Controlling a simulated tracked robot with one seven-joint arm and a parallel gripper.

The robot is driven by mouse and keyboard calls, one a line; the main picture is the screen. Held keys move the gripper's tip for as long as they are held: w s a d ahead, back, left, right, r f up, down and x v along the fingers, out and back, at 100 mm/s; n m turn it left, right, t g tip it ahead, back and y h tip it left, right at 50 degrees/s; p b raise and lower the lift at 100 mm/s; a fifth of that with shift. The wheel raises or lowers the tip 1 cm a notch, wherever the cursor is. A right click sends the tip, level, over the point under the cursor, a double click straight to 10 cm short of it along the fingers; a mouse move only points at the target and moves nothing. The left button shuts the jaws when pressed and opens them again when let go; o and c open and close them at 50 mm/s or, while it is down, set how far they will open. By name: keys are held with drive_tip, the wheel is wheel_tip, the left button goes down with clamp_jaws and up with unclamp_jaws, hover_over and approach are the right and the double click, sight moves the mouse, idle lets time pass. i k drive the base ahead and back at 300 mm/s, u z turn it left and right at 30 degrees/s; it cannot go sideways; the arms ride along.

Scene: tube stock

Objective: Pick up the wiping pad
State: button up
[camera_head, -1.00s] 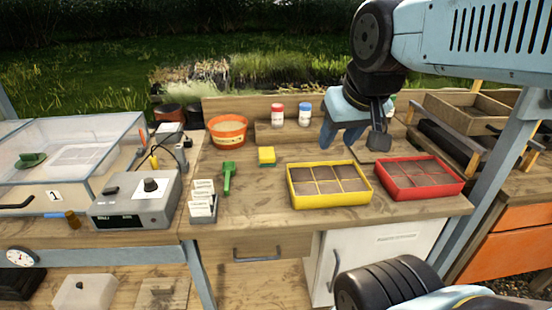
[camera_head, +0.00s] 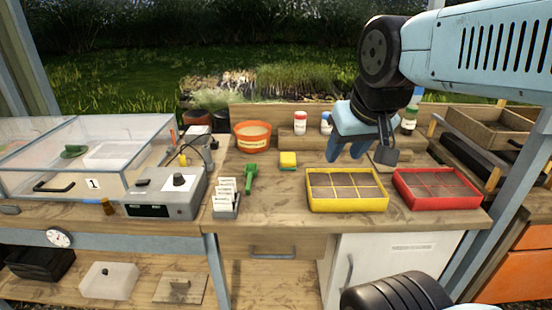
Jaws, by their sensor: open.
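The wiping pad looks to be the small yellow and green block (camera_head: 288,160) lying on the wooden bench, behind and left of the yellow tray. My gripper (camera_head: 345,154) hangs above the bench, to the right of the pad and apart from it.
A yellow tray (camera_head: 347,205) and a red tray (camera_head: 438,204) stand at the front right. A green tool (camera_head: 250,176) and a card holder (camera_head: 225,212) lie left of the pad. An orange pot (camera_head: 253,145) and a red-capped jar (camera_head: 300,123) stand behind. Bare bench surrounds the pad.

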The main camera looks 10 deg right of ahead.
sight(288, 163)
drive_tip(key=i, duration=0.85)
drive_tip(key=z, duration=0.05)
